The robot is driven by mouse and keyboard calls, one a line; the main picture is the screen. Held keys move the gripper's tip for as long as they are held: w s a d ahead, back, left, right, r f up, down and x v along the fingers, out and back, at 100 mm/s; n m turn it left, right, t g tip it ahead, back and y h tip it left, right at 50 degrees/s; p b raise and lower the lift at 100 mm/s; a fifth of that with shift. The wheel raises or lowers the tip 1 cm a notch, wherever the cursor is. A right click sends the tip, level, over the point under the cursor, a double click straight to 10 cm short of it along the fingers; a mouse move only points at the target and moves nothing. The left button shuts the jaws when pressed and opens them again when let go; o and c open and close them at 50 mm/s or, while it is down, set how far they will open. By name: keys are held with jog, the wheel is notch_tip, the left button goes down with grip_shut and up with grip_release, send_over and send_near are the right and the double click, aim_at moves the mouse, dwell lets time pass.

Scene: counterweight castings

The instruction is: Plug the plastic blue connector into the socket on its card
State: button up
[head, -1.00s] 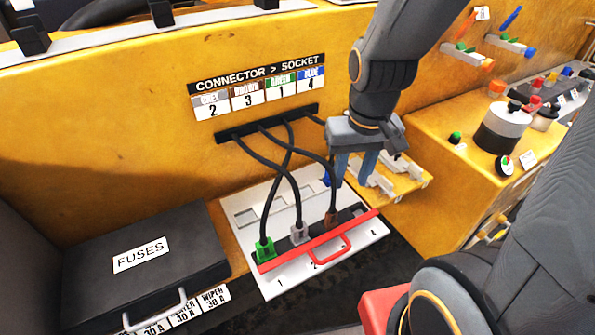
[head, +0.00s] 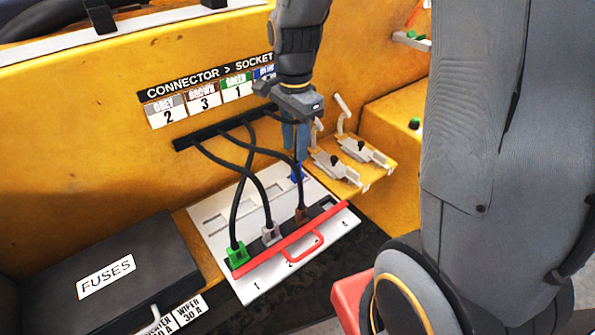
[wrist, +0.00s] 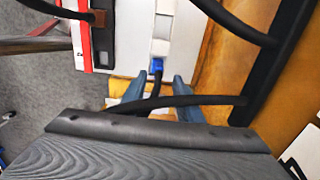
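The blue connector (head: 297,173) sits at the right end of the rear slotted strip on the white socket panel (head: 251,290). It also shows in the wrist view (wrist: 157,65), ahead of my fingers, with its black cable running back between them. My gripper (head: 296,148) points down just above the connector. In the wrist view my gripper (wrist: 157,88) has its fingers apart, with clear space either side of the cable. The card (head: 205,94) pairs blue with 4. Socket 4 (head: 326,203), at the right end of the front row, looks empty.
Green (head: 237,256), grey (head: 270,234) and brown (head: 302,215) connectors sit in the front row. A red bar with a handle (head: 305,246) runs along its front. Crossing cables hang left of my gripper. Grey levers (head: 350,158) stand right. A fuse box (head: 110,270) is left.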

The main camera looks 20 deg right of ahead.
aim_at(296, 162)
jog(key=shift+s+d+f+p, duration=0.1)
jog(key=shift+f+p, duration=0.35)
jog(key=shift+f, duration=1.05)
jog(key=shift+d+f+p, duration=0.1)
jog(key=shift+f+p, duration=0.35)
jog(key=shift+f, duration=1)
grip_shut()
